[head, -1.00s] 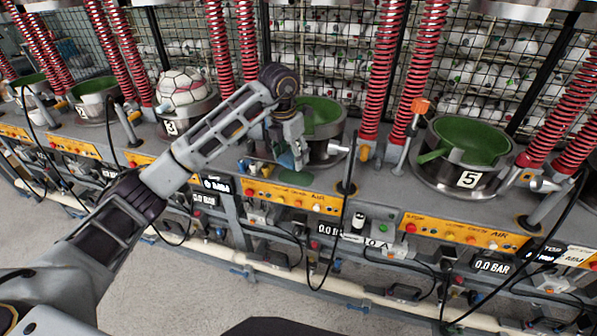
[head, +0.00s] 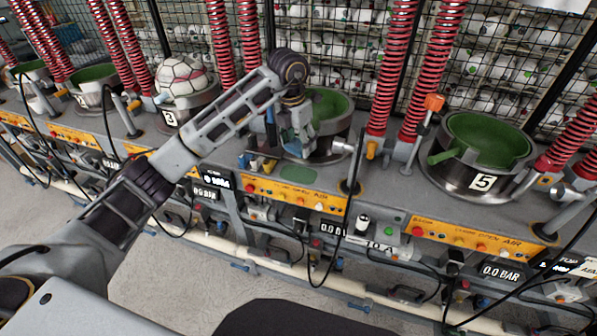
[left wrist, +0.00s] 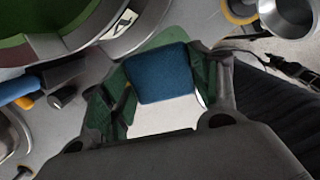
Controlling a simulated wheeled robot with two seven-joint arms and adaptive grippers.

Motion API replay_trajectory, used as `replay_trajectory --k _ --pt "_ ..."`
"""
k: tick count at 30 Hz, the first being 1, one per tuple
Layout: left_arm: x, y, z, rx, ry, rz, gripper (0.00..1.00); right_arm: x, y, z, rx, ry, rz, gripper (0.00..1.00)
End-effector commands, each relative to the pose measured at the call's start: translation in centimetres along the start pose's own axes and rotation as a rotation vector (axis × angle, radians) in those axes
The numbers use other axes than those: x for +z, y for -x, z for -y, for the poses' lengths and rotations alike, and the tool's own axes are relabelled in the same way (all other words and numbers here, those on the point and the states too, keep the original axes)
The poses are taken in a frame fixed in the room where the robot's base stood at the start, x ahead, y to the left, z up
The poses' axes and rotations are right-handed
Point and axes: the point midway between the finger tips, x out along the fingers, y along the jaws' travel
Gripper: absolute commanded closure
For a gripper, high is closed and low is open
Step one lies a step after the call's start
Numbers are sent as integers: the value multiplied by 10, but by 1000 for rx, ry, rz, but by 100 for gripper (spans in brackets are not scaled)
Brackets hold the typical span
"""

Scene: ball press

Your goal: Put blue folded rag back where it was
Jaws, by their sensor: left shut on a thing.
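My left gripper (head: 293,147) hangs over the bench in front of the green-lined cup of the middle press (head: 328,108). The left wrist view shows its green-padded fingers (left wrist: 163,92) shut on the blue folded rag (left wrist: 163,73). In the head view the rag is small and hard to tell from the fingers. A flat green patch (head: 299,174) lies on the bench ledge just below and in front of the gripper. It also shows in the left wrist view (left wrist: 168,38), partly hidden behind the rag. My right gripper is not in view.
Tools with blue and yellow handles (head: 262,163) lie left of the green patch. A metal cylinder (head: 342,146) sticks out to its right. Press 5 (head: 478,155) stands further right, and a ball (head: 182,78) sits in press 3. A yellow control panel (head: 290,194) runs below the ledge.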

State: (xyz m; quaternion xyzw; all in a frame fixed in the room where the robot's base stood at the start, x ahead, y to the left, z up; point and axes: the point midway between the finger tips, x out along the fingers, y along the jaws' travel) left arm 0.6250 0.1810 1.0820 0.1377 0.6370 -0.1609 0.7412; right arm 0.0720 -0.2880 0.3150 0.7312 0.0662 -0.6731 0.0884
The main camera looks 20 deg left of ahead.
Motion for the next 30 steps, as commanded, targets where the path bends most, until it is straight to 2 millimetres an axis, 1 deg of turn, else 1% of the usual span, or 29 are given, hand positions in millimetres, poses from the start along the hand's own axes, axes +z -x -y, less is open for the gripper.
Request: replay_trajectory --k 5,10,15,18,23,30 --pt "-2 -15 0 -1 0 -2 61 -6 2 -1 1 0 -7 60" --pt "-6 -36 0 -1 0 -2 61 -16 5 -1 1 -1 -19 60" --pt "-8 -53 0 0 0 0 61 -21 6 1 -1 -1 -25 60" --pt "-9 -58 0 -1 0 0 61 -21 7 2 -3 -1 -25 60" --pt "-9 -60 0 0 0 0 61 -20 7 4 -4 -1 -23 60" --pt "-10 -61 0 0 0 -1 61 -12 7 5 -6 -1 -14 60"
